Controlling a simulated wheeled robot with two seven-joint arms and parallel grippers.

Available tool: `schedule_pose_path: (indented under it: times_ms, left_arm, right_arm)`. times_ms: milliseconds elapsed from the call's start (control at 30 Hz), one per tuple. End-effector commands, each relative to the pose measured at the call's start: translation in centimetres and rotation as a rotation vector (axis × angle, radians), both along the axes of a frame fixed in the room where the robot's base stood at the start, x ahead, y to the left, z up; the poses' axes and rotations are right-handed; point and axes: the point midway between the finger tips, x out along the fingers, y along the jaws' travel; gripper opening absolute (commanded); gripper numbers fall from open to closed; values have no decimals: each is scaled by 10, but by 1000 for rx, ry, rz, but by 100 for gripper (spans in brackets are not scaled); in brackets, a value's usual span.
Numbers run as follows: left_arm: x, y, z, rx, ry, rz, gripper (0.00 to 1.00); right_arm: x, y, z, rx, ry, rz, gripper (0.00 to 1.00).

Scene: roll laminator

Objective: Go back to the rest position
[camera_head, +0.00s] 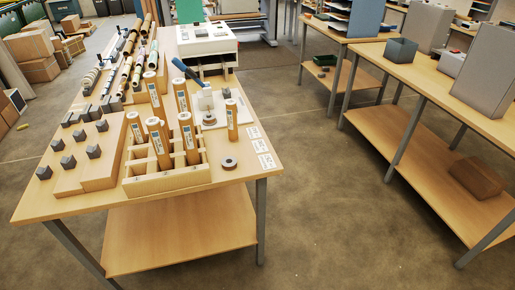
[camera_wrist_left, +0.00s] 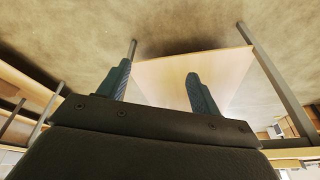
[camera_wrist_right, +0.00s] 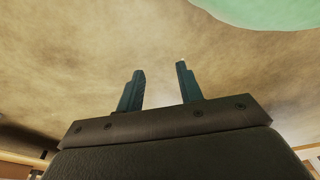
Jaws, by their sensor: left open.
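My left gripper (camera_wrist_left: 158,85) shows in the left wrist view, its two fingers wide apart with nothing between them. Behind them are a wooden shelf board (camera_wrist_left: 165,78), metal table legs and the floor. My right gripper (camera_wrist_right: 160,80) shows in the right wrist view, its fingers apart by a narrower gap and empty, with bare floor behind them. A pale green shape (camera_wrist_right: 270,10) is at that view's top right; I cannot tell what it is. Neither gripper shows in the head view.
A wooden table (camera_head: 225,178) carries a wooden rack (camera_head: 165,182) of upright rolls, grey blocks (camera_head: 68,161), a grey ring (camera_head: 229,163) and a white machine (camera_head: 207,38). Another workbench (camera_head: 425,78) stands right. Open floor (camera_head: 330,200) lies between them. Boxes (camera_head: 32,60) are stacked back left.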

Motion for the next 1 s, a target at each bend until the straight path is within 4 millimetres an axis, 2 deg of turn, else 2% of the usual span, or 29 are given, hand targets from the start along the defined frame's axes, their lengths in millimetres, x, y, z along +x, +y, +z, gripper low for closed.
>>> schedule_pose_path:
  times_ms: [367, 567, 667, 767, 800, 1000]
  left_arm:
    - [15, -5, -74, -4, 28, -4, 64]
    - [23, -10, -135, -7, 46, -7, 64]
    - [24, -12, -179, -9, 60, -9, 64]
    - [22, -15, -237, -10, 78, -12, 64]
    - [20, -16, -262, -10, 86, -12, 64]
    - [-6, -20, -381, -15, 122, -19, 64]
  right_arm:
    - [-1, 2, 2, 0, 10, -2, 36]
    - [5, 2, 8, 1, 6, -2, 36]
    - [9, 2, 10, 0, 8, -2, 36]
    - [13, 2, 14, -1, 10, -3, 36]
    - [14, 3, 15, 1, 10, -4, 36]
    - [18, 8, 27, 4, 20, -7, 36]
